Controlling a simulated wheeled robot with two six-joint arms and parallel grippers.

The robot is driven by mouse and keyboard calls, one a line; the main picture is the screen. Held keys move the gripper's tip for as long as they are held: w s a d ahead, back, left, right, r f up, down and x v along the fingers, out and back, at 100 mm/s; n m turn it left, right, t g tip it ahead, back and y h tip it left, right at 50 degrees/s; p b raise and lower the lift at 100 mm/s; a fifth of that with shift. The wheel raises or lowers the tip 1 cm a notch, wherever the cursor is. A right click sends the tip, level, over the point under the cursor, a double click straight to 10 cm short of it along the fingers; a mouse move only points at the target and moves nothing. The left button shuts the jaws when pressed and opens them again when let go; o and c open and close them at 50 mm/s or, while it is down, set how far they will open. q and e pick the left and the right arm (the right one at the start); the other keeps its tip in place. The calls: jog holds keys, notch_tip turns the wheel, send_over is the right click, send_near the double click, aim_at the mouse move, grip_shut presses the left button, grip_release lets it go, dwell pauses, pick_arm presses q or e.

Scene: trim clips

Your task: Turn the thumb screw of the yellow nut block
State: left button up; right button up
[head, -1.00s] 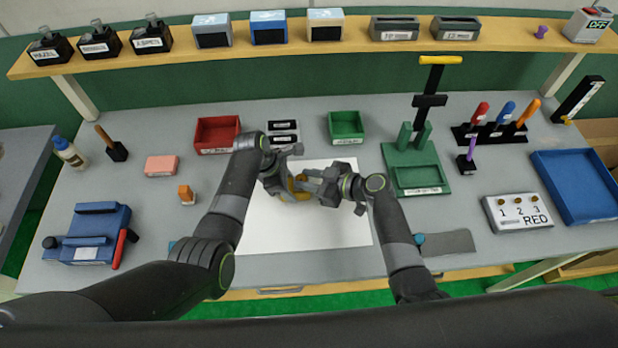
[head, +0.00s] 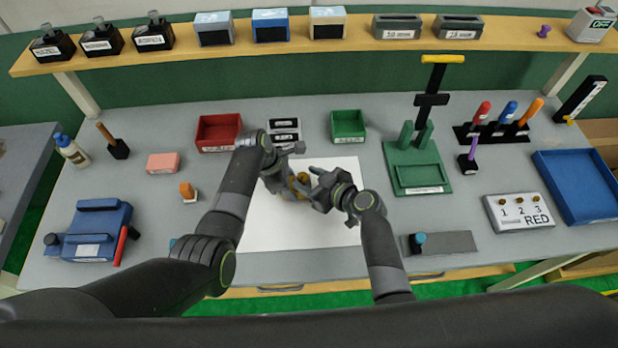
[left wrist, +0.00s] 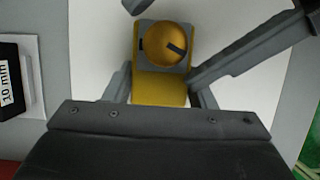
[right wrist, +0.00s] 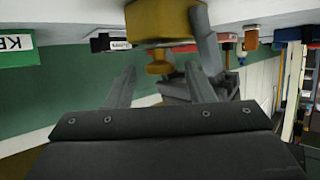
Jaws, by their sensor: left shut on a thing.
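The yellow nut block (left wrist: 160,92) is held between the fingers of my left gripper (left wrist: 163,98), above the white sheet. Its round brass thumb screw (left wrist: 168,45) faces up in the left wrist view, with a dark mark across its head. In the right wrist view the block (right wrist: 165,18) is at the top edge and the screw (right wrist: 158,66) sticks out below it. My right gripper (right wrist: 160,78) is open, with its fingers apart on either side of the screw's line; I see no contact. In the head view the block (head: 302,180) is partly hidden between both grippers.
A white sheet (head: 270,235) lies under the grippers. Behind stand a red bin (head: 218,146), a green bin (head: 347,140) and a green press stand (head: 440,180). A numbered fixture (head: 518,225) and a blue tray (head: 580,205) are at the right, a blue fixture (head: 112,215) at the left.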

jog(key=v, duration=1.2)
jog(key=shift+c, duration=0.2)
